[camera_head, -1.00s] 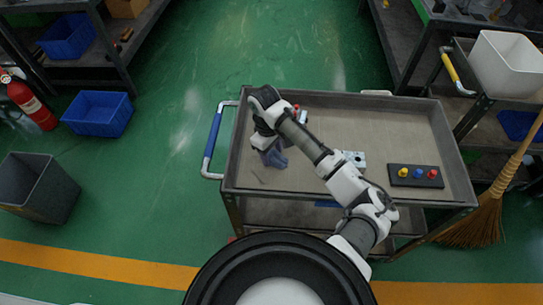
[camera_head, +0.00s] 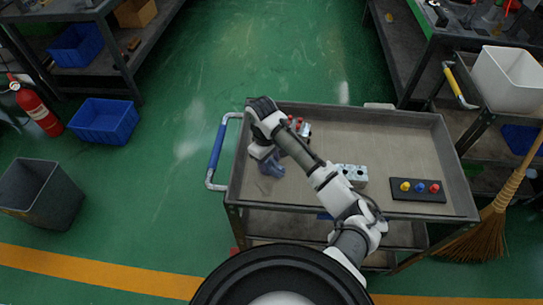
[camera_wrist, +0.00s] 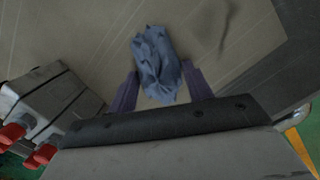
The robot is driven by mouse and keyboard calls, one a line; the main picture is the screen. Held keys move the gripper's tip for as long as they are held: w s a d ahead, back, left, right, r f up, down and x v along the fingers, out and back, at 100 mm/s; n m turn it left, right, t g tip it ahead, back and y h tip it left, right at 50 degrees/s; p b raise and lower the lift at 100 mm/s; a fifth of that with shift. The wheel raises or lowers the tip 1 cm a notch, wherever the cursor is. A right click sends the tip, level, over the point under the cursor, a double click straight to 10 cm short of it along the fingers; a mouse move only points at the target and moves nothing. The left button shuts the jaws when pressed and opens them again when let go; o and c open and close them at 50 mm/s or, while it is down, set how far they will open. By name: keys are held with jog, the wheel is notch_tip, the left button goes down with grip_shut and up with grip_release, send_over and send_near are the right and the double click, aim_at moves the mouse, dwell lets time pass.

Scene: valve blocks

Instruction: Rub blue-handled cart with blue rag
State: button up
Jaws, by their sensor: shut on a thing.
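The cart with the blue handle (camera_head: 217,147) stands in front of me, its grey tray top (camera_head: 395,135) facing up. My gripper (camera_head: 268,166) is over the left part of the tray, pointing down. It is shut on the blue rag (camera_head: 273,167), which is crumpled. In the wrist view the rag (camera_wrist: 157,65) sits between the two dark fingers, against the tray surface or just above it; I cannot tell which. Part of the rag is hidden behind my gripper and wrist in the head view.
A metal valve block with red knobs (camera_wrist: 38,105) lies beside my gripper. Another block (camera_head: 353,173) and a black plate with yellow, blue and red knobs (camera_head: 418,189) are further right on the tray. A broom (camera_head: 487,220) leans at the right.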

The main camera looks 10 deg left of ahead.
aim_at(267, 198)
jog(key=shift+s, duration=4.1)
jog(key=shift+s+f, duration=0.15)
jog(key=shift+s, duration=1.15)
jog(key=shift+r, duration=3.1)
jog(key=shift+r, duration=1.5)
